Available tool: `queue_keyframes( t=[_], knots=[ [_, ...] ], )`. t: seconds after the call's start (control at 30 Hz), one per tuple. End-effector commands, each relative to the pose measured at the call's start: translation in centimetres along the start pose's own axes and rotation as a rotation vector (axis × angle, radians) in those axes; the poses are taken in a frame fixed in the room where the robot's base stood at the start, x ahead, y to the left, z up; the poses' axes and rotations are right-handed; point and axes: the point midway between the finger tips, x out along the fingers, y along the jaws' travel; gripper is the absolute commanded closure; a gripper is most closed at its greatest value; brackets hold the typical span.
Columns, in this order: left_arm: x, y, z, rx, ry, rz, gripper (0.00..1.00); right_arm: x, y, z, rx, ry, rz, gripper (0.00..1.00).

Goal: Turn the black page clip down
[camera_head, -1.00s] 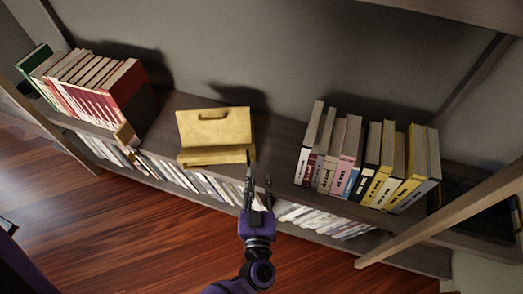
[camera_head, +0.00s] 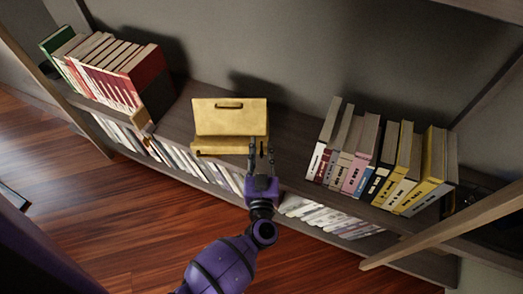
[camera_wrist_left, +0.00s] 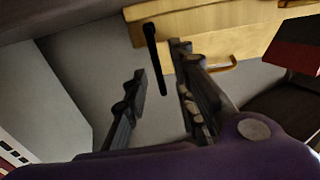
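The wooden book stand (camera_head: 232,122) stands on the upper shelf board, its panel tilted back above a front ledge. In the left wrist view the stand (camera_wrist_left: 215,27) fills the upper part. The black page clip (camera_wrist_left: 155,60) is a thin dark bar there, reaching past the panel's edge between my left fingertips; I cannot tell whether they touch it. In the head view I cannot separate the clip from the dark fingers. My left gripper (camera_head: 262,147) is open at the ledge's right end; in the wrist view its fingers (camera_wrist_left: 161,68) are apart. My right gripper is not in view.
Red-spined books (camera_head: 106,75) stand at the left of the shelf, and a row of mixed books (camera_head: 370,160) at the right. More books (camera_head: 190,165) fill the lower shelf. A slanted wooden post (camera_head: 440,225) crosses the right side. The bare shelf (camera_head: 295,135) shows right of the stand.

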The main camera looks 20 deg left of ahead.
Motion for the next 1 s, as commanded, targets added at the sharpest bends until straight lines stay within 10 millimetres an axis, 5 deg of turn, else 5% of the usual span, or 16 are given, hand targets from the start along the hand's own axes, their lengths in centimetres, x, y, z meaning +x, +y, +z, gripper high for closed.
queue_keyframes(
  t=[0.27, 1.0],
  knots=[
    [0.0, 0.0, 0.0, 0.000, 0.000, 0.000, 1.00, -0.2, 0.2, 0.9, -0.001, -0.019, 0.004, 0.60],
    [-0.1, -0.6, 0.0, -0.106, -0.001, -0.002, 1.00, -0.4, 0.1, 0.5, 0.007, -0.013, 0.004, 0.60]
  ],
)
